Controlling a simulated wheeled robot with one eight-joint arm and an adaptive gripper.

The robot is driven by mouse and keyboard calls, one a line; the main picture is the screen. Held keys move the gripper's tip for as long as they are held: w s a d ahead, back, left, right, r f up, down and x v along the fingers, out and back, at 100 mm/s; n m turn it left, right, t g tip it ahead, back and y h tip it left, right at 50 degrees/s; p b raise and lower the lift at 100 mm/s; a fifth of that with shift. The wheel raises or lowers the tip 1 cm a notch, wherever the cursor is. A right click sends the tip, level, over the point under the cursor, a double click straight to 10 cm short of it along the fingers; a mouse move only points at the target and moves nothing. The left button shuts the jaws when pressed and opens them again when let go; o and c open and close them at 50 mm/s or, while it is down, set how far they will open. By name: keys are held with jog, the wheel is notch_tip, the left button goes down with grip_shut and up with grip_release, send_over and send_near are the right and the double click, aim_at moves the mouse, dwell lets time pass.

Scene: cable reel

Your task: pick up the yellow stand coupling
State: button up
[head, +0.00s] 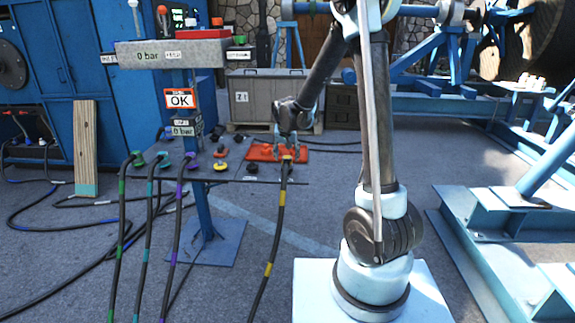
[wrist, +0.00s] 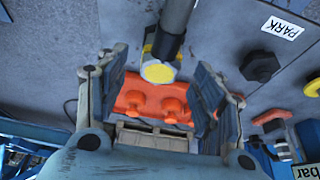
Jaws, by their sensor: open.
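The yellow stand coupling (wrist: 158,73) shows in the wrist view as a round yellow face in a pale collar, on the end of a dark hose (wrist: 176,20). My gripper (wrist: 160,60) is open, with one finger on each side of the coupling; I see no clear contact. In the head view my gripper (head: 287,150) is over the right end of the stand's shelf. The coupling (head: 287,158) shows there as a small yellow spot below the fingers, partly hidden, atop a yellow-banded hose (head: 270,268).
An orange-red block with two knobs (wrist: 152,103) lies just beyond the coupling. The shelf carries a black knob (wrist: 262,66), a PARK label (wrist: 282,27) and a yellow ring (head: 219,167). Green, teal and purple-banded hoses (head: 175,235) hang to the left. A grey crate (head: 268,95) stands behind.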

aim_at(287, 158)
jog(key=shift+x, duration=1.9)
jog(key=shift+c, duration=0.3)
jog(key=c, duration=1.2)
